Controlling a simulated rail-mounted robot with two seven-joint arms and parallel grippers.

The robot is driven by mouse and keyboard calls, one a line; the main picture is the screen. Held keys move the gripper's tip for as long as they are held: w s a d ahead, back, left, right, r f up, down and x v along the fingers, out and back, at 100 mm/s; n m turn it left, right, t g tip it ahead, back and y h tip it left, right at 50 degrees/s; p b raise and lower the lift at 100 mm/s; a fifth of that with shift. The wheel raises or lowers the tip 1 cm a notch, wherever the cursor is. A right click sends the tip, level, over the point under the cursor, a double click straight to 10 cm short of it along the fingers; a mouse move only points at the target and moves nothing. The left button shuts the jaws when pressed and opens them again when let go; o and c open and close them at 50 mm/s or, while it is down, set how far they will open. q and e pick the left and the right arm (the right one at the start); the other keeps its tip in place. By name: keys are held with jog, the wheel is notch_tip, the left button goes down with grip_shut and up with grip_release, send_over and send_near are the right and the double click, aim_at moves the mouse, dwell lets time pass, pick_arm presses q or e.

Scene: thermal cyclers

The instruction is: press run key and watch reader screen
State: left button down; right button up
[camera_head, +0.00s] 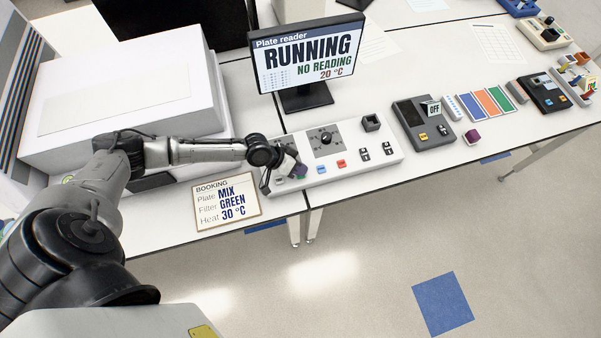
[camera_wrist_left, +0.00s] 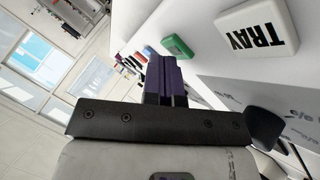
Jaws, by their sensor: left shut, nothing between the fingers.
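The reader screen (camera_head: 307,54) stands behind the white control panel (camera_head: 385,145) and reads "Plate reader", "RUNNING", "NO READING", "20 °C". My left gripper (camera_head: 297,171), with purple fingers, is shut and empty over the left end of the panel. In the left wrist view its fingers (camera_wrist_left: 163,78) point at the row of keys. A green key (camera_wrist_left: 178,46) is close by the fingertips; I cannot tell whether they touch it, and no run label is readable. A white key marked TRAY (camera_wrist_left: 257,35) lies to its right. A blue key (camera_head: 321,169) and a red key (camera_head: 341,164) sit further along. My right gripper is not in view.
A booking card (camera_head: 226,201) reads Plate MIX, Filter GREEN, Heat 30 °C. The panel carries a black dial (camera_head: 326,141). A large white box-shaped machine (camera_head: 130,90) stands behind my left arm. A dark device with an OFF sign (camera_head: 434,108) stands right of the panel.

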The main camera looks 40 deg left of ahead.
pick_arm(q)
jog(key=shift+f, duration=0.1)
dwell(0.3)
jog(key=shift+r+p, duration=0.7)
jog(key=shift+r, duration=0.1)
notch_tip(320, 180, up, 5)
jog(key=p, duration=0.4)
dwell(0.9)
